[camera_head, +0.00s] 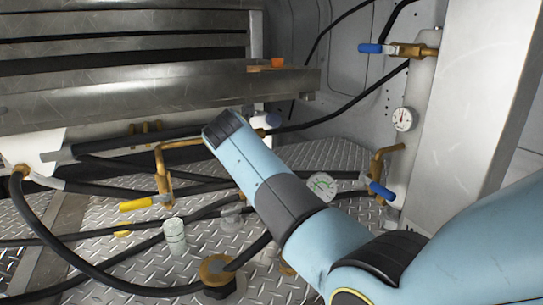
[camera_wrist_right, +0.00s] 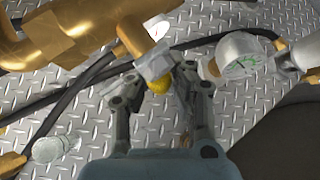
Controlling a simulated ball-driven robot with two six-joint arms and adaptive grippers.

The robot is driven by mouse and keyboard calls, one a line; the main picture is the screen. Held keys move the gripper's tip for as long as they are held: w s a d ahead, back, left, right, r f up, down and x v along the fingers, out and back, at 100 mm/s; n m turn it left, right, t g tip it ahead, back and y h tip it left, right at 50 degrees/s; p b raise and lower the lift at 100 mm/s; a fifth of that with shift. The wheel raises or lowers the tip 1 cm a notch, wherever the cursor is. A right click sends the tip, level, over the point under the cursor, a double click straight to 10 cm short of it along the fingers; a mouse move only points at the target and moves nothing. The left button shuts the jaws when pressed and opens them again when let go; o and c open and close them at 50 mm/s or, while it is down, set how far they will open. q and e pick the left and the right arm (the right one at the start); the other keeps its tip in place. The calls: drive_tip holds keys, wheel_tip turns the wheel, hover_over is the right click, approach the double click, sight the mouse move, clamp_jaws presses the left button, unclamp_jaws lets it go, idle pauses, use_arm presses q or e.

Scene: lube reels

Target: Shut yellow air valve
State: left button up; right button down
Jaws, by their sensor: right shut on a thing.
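In the head view a brass valve (camera_head: 164,181) with a yellow handle (camera_head: 136,204) stands left of my right arm. The handle points left, roughly level, with nothing touching it there. My right arm reaches up and left across the middle and hides its own gripper. In the right wrist view my right gripper (camera_wrist_right: 158,88) is closed around a silver lever (camera_wrist_right: 152,66) with a yellow end (camera_wrist_right: 159,86), by a large brass fitting (camera_wrist_right: 85,30). I cannot tell whether this is the same valve as the left one. My left gripper is out of view.
Blue-handled valves (camera_head: 371,48) (camera_head: 381,190) and a gauge (camera_head: 403,119) are at the right. A green-marked gauge (camera_head: 321,185) is beside my arm. Black hoses (camera_head: 120,288), a grey cylinder (camera_head: 174,236) and a brass cap (camera_head: 217,268) crowd the plate floor.

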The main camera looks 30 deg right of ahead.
drive_tip(key=shift+a+m+y+p, duration=0.4)
drive_tip(key=shift+a+y, duration=0.1)
drive_tip(key=shift+y, duration=0.3)
drive_tip(key=c, duration=1.2)
unclamp_jaws()
drive_tip(key=shift+a, duration=0.1)
drive_tip(key=v, duration=0.7)
drive_tip(key=shift+r, duration=0.1)
drive_tip(key=shift+a, duration=0.1)
